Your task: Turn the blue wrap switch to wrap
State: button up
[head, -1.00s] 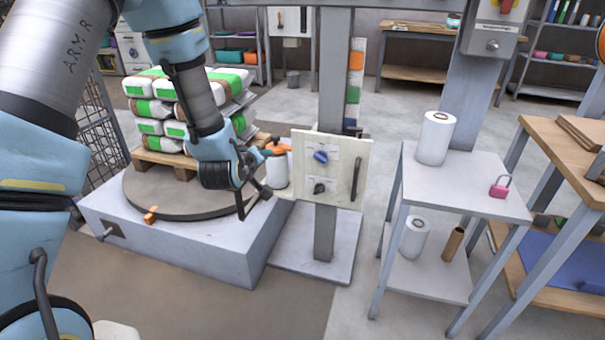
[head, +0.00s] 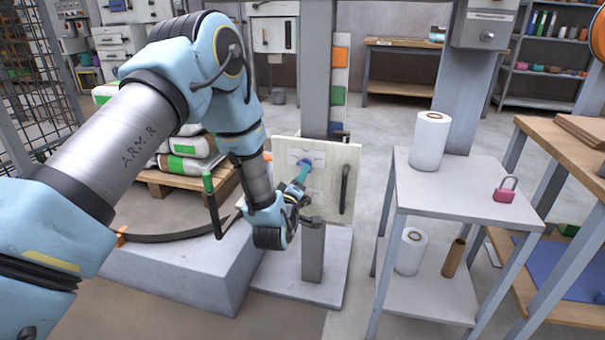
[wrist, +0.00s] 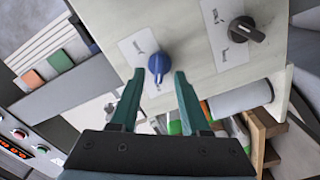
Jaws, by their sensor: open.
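The blue wrap switch (wrist: 159,66) is a knob on a pale panel, with a white label behind it. It also shows in the head view (head: 305,163), partly covered by my gripper's fingers. My gripper (wrist: 154,80) is open, with one teal finger on each side of the blue switch in the wrist view. I cannot tell whether either finger touches it. In the head view my gripper (head: 299,176) is in front of the panel (head: 333,200). The label's wording is too small to read.
A black knob (wrist: 244,30) sits on the same panel beside the blue switch. A dark vertical handle (head: 344,188) is at the panel's right. A pallet of sacks (head: 190,155) stands behind my arm. A grey stand (head: 455,185) with a white roll (head: 429,141) is to the right.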

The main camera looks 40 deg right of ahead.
jog(key=shift+x, duration=1.5)
grip_shut()
